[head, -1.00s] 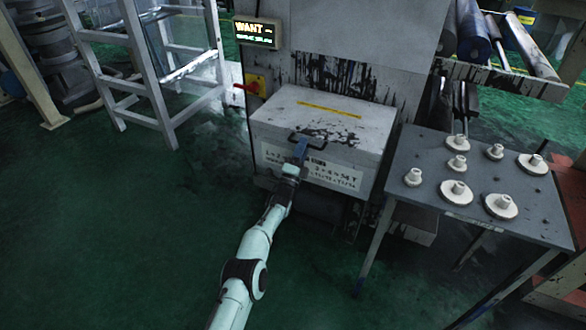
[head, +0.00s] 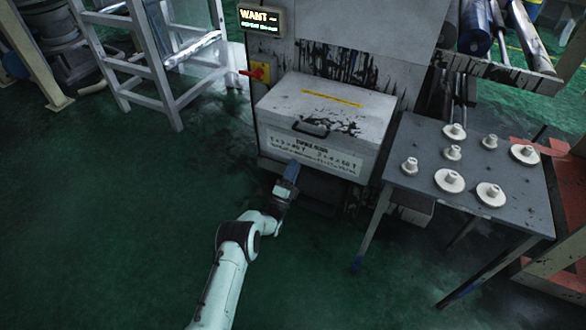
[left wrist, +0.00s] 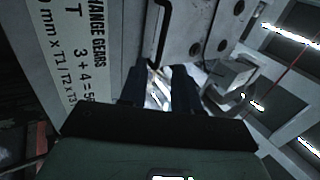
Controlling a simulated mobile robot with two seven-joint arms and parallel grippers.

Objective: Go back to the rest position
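My left gripper (head: 290,172) is in front of the grey box (head: 325,108) on the machine, a little below its white label and apart from its dark handle (head: 311,129). In the left wrist view the two dark fingers of the left gripper (left wrist: 158,85) stand apart, with a bright gap and nothing held between them. The box handle (left wrist: 163,35) shows beyond the fingertips there, and the label (left wrist: 82,45) is at the left. My right gripper is in neither view.
A grey table (head: 420,150) with several pale flanged parts stands to the right of the box. A grey metal frame (head: 150,75) stands at the back left. A small lit display (head: 261,20) hangs above a red switch. The green floor (head: 110,230) at the left is clear.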

